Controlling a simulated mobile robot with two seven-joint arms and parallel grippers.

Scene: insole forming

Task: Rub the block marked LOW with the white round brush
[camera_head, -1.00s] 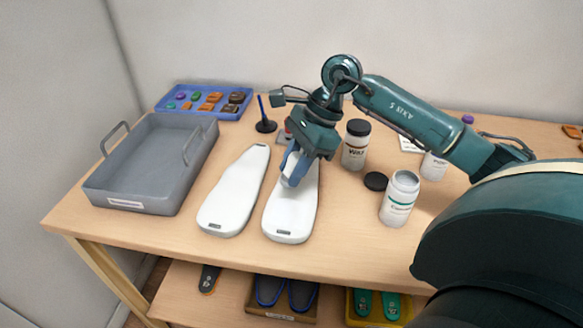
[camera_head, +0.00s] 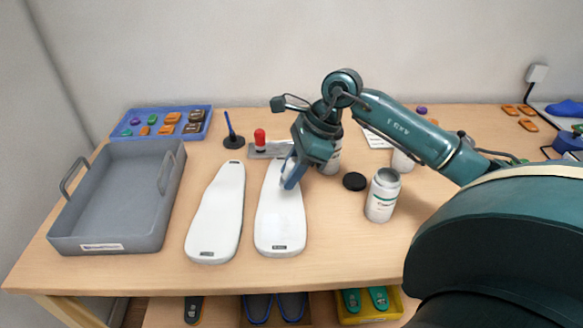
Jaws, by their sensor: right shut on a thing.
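Two white sole-shaped blocks lie side by side on the table, the left one (camera_head: 215,215) and the right one (camera_head: 280,228). Each has a small dark label at its near end, too small to read, so I cannot tell which is marked LOW. My right gripper (camera_head: 290,174) is over the far half of the right block, fingers pointing down at its top. It is shut on a small white thing, mostly hidden by the fingers, which appears to be the white round brush. I cannot tell whether it touches the block. My left gripper is out of view.
A grey tray (camera_head: 62,243) stands at the left, with a blue tray (camera_head: 117,130) of small pieces behind. A blue-handled black tool (camera_head: 233,141) and a red-knobbed item (camera_head: 260,139) stand behind the blocks. An open white jar (camera_head: 383,195) and a black lid (camera_head: 354,181) are at right.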

